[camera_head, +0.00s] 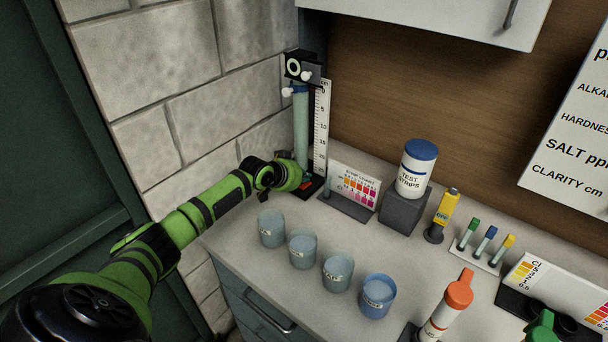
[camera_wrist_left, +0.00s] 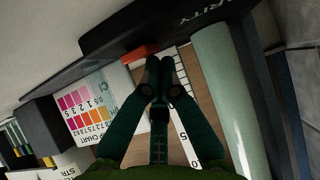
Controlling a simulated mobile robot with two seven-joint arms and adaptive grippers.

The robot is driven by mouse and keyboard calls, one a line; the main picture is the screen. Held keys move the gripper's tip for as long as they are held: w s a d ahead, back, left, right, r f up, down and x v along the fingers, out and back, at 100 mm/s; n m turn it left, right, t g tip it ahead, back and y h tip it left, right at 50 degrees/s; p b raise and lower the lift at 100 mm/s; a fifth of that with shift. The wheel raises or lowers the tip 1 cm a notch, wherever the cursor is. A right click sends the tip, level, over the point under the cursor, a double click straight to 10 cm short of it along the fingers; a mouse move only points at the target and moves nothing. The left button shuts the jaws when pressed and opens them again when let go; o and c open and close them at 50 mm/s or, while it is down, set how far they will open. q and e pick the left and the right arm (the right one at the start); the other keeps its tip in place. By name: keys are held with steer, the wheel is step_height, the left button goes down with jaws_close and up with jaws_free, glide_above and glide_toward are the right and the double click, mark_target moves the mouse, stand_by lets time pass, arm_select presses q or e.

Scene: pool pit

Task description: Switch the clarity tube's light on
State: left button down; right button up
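The clarity tube (camera_head: 301,130) is a pale green upright cylinder in the back corner, beside a white cm ruler (camera_head: 322,125). Its black base (camera_head: 314,190) carries a small red-orange switch (camera_head: 307,182). In the left wrist view, the switch (camera_wrist_left: 140,53) sits on the base (camera_wrist_left: 120,38), near partly visible lettering. My left gripper (camera_wrist_left: 160,64) is shut, with its fingertips together and empty, right beside the switch. I cannot tell whether they touch it. In the head view, the left gripper (camera_head: 300,177) is low in front of the tube, its fingers mostly hidden. My right gripper is not in view.
A strip chart (camera_head: 352,190) stands just right of the tube base. Several cups (camera_head: 303,248) line the counter's front. A test strips jar (camera_head: 416,170) stands on a grey block further right. The stone wall (camera_head: 190,120) is close on the left.

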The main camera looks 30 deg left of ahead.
mark_target(303, 184)
arm_select(q)
steer(key=shift+s+f+p, duration=0.1)
steer(key=shift+s+p, duration=0.3)
steer(key=shift+s, duration=0.2)
steer(key=r+p, duration=0.2)
steer(key=r, duration=0.1)
steer(key=r+p, duration=0.2)
steer(key=shift+w, duration=0.35)
steer(key=s+r+b, duration=0.2)
steer(key=s+r, duration=0.3)
steer(key=r, duration=0.2)
steer(key=shift+s+a, duration=0.25)
steer(key=shift+s, duration=0.15)
steer(key=shift+r, duration=0.1)
